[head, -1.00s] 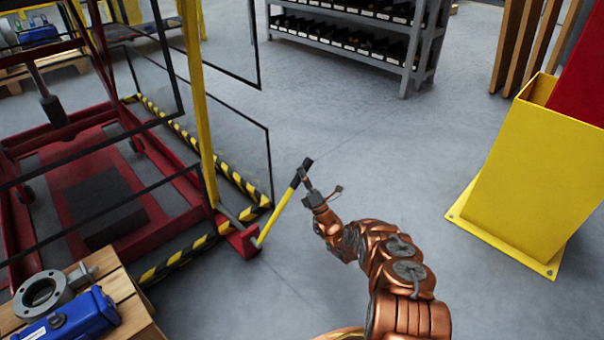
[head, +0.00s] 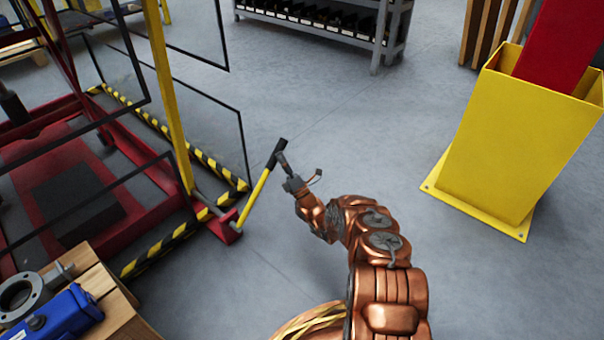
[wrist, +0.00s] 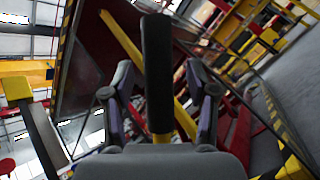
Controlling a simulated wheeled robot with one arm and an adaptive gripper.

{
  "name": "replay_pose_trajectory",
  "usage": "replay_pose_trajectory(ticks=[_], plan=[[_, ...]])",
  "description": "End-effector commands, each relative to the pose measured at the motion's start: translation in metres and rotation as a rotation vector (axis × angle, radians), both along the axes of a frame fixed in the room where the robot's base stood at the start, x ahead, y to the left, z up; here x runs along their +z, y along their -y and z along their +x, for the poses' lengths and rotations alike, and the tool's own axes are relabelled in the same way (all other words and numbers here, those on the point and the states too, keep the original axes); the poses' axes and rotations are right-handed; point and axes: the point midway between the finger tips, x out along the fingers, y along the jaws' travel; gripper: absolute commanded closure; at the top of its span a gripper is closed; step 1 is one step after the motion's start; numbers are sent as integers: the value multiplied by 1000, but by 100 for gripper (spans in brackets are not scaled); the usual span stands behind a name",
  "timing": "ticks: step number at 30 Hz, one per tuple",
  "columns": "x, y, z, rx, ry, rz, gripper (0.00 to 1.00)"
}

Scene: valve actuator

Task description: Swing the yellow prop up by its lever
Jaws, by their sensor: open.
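The yellow prop (head: 166,95) is a tall yellow post standing at the side of the red frame. Its lever (head: 255,198) is a yellow bar leaning up to the right from a red foot, with a black grip (head: 276,153) on top. My gripper (head: 284,160) is at this grip. In the wrist view the black grip (wrist: 158,75) stands upright between my two spread fingers (wrist: 158,88). A gap shows on each side, and the yellow part of the lever (wrist: 162,138) shows below it. A diagonal yellow bar (wrist: 128,45) passes behind the grip.
The red frame (head: 155,225) has clear panels and a yellow-black striped edge (head: 225,175). A wooden crate (head: 125,310) holds a blue actuator (head: 62,315) and a grey flange at lower left. A yellow guard (head: 510,140) stands at right. The floor between is clear.

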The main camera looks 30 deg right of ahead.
Motion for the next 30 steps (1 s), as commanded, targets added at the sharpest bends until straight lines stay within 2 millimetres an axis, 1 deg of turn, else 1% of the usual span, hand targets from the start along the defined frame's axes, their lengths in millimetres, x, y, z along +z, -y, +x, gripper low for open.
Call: replay_pose_trajectory(ticks=[20,30], plan=[[0,12,-41,1,0,1,42],[1,21,-66,-2,2,-1,42]])
